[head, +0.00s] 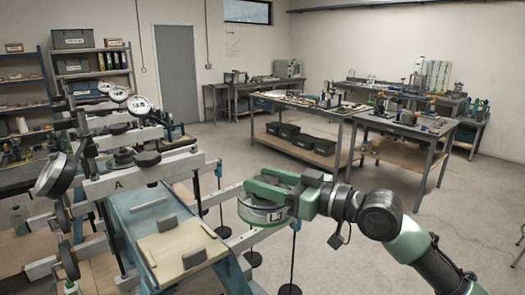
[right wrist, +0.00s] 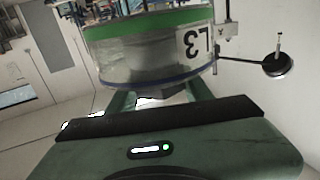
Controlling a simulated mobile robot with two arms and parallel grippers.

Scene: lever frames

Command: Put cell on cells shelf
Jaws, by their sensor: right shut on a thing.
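Blue and grey shelving (head: 92,68) stands at the back left; no cells label is readable there. My left gripper is not in view.
White lever beams, one marked A (head: 120,184), with round weights crowd the left. A blue stand with a wooden board (head: 180,250) is in front of them. Hanging rods with black discs (head: 290,289) are below the cell. Workbenches (head: 405,128) stand behind; open floor lies between.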

